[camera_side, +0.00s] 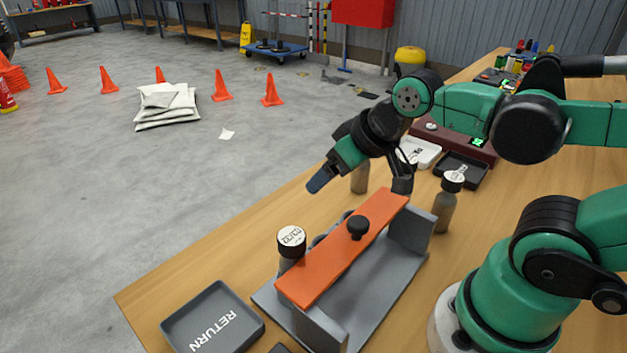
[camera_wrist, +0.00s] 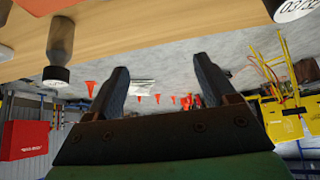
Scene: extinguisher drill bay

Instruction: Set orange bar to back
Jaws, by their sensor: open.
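The orange bar (camera_side: 330,262) lies across the grey stand (camera_side: 385,295) in the side view, with a black knob (camera_side: 358,227) on its top. It runs from the near left end of the stand to the upright plate at the far right. A bit of the bar (camera_wrist: 45,4) shows at the top edge of the upside-down wrist view. My gripper (camera_side: 320,178) is above and beyond the bar's far end, apart from it. In the wrist view my gripper (camera_wrist: 160,88) has its two fingers spread with nothing between them.
A bottle (camera_side: 291,243) with a labelled cap stands close behind the bar. More bottles stand at the far side (camera_side: 360,178) and right (camera_side: 445,207). A RETURN tray (camera_side: 258,327) is at the table's near left. A black tray (camera_side: 460,168) is at the back right.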

